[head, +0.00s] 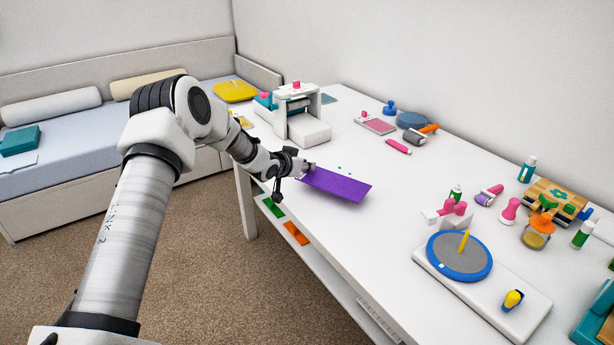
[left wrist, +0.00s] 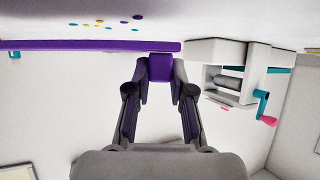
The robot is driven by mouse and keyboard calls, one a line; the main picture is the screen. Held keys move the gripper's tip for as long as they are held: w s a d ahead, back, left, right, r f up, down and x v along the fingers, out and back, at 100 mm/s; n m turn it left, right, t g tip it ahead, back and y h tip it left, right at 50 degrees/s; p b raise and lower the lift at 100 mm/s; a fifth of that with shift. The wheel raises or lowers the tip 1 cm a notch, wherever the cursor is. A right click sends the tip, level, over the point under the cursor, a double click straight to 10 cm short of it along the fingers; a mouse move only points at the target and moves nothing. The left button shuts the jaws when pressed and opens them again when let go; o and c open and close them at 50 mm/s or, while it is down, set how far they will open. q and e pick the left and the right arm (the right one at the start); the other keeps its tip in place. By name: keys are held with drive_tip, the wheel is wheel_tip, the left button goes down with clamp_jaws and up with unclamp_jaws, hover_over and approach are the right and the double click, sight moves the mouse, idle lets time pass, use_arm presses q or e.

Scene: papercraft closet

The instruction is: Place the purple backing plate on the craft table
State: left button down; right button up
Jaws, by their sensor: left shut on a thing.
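The purple backing plate (head: 337,185) is a thin flat rectangle over the near left part of the white craft table (head: 360,245). My left gripper (head: 308,168) is shut on its left end. In the left wrist view the purple plate (left wrist: 90,45) shows edge-on, and the two fingers (left wrist: 160,72) close on a purple part at its end. The plate looks close to the table top; I cannot tell whether it touches. My right gripper is not in view.
A white die-cutting press (head: 300,115) stands just behind the plate; its crank (left wrist: 262,105) shows in the left wrist view. A blue turntable (head: 459,255) on a white base is at the front right. Small tools and stamps line the back and right. The table's middle is clear.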

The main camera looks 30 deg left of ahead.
sight(304, 174)
use_arm(q)
wheel_tip(304, 174, down, 4)
drive_tip(key=shift+r, duration=0.25)
drive_tip(key=shift+d, duration=0.1)
drive_tip(key=c, duration=1)
unclamp_jaws()
drive_tip(key=shift+f, duration=0.1)
drive_tip(key=shift+r, duration=0.3)
drive_tip(key=p+v, duration=0.2)
drive_tip(key=v, duration=0.9)
drive_tip(key=shift+s+r, duration=0.15)
drive_tip(key=shift+s, duration=0.35)
